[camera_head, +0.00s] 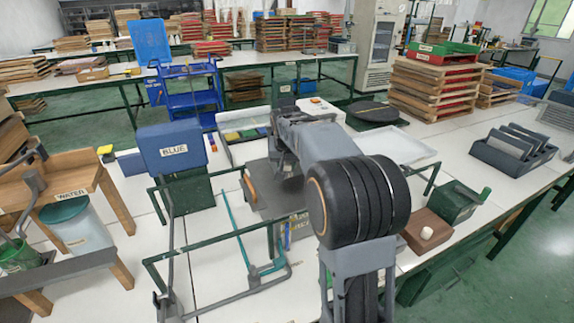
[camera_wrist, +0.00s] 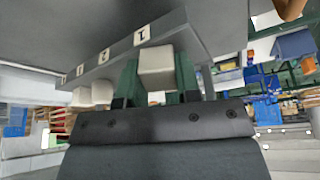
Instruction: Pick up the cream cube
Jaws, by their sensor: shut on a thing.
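In the wrist view a cream cube (camera_wrist: 156,60) sits between the green fingers of my gripper (camera_wrist: 157,82). The fingers are shut on it. The cube is close under a grey ledge (camera_wrist: 100,62) with number labels, one reading 1; I cannot tell whether they touch. Two more pale blocks (camera_wrist: 101,92) show to the left below the ledge. In the head view my own arm hides the gripper and the held cube.
A blue box (camera_head: 170,149) labelled BLUE stands left of my arm, above green frame rails (camera_head: 210,248). A brown block (camera_head: 425,231) with a rounded white thing and a dark green box (camera_head: 455,203) stand to the right. A white tray (camera_head: 395,146) lies behind.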

